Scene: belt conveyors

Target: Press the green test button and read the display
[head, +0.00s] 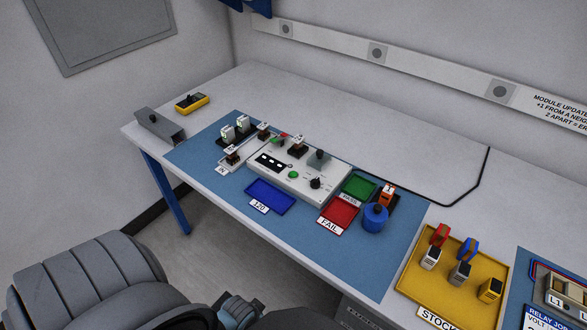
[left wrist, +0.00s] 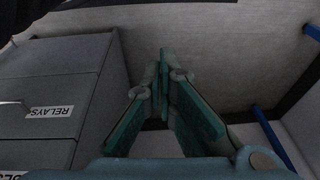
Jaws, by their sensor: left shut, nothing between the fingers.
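The test unit (head: 325,193) is a pale box on a blue mat on the bench. A round green button (head: 293,175) sits on its top face, near the front. A dark display (head: 268,162) with white marks is left of the button; its reading is too small to make out. My left gripper (left wrist: 163,75) is shut and empty in the left wrist view, low beside a grey drawer cabinet and away from the test unit. Its fingers do not show clearly in the head view. My right gripper is not in view.
Blue (head: 270,196), red (head: 337,216) and green (head: 358,187) trays flank the unit. A yellow stock tray (head: 452,275) holds several modules. The grey drawer cabinet (left wrist: 50,85) is close to my left gripper.

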